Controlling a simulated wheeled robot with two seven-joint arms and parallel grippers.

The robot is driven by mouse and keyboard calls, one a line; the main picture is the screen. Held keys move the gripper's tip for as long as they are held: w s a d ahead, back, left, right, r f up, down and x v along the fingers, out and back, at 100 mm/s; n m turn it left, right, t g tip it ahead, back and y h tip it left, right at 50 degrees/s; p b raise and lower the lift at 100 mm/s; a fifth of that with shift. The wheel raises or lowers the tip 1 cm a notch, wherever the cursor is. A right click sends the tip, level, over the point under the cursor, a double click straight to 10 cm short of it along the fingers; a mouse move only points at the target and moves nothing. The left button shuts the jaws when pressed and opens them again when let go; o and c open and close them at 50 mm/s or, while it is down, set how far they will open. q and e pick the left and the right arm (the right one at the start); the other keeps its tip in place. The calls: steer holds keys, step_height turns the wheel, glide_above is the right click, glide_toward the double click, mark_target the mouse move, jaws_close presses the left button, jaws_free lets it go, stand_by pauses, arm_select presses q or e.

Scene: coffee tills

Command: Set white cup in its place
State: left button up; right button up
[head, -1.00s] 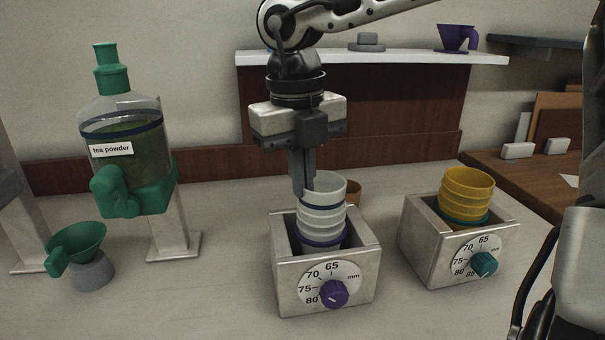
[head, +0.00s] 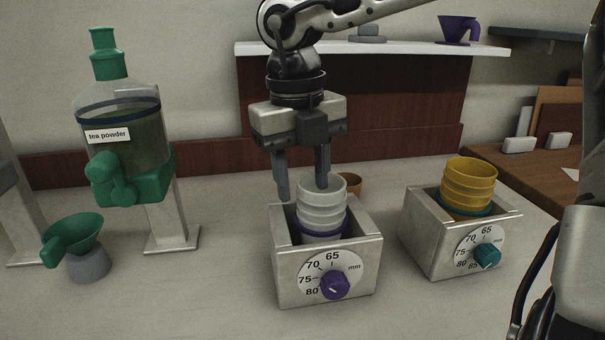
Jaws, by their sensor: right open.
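White cups (head: 322,213) stand nested upright in a stack, inside a purple ring in the middle metal box (head: 328,258) with a purple dial. The top white cup's rim is at the top of the stack; the cups' lower parts are hidden in the box. My right gripper (head: 302,193) points down with its fingers spread. One finger is outside the stack on the left, and the other overlaps the top cup's mouth; I cannot tell if either touches. My left gripper is not in view.
A box (head: 430,250) with a teal dial holds yellow cups (head: 469,183) at right. A tea powder dispenser (head: 125,140) and green funnel (head: 74,235) stand at left. A brown cup (head: 352,184) stands behind the white stack. The front counter is clear.

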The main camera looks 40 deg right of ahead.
step_height(320, 180, up, 8)
steer(key=p, duration=0.6)
steer(key=shift+r, duration=0.1)
stand_by(0.8)
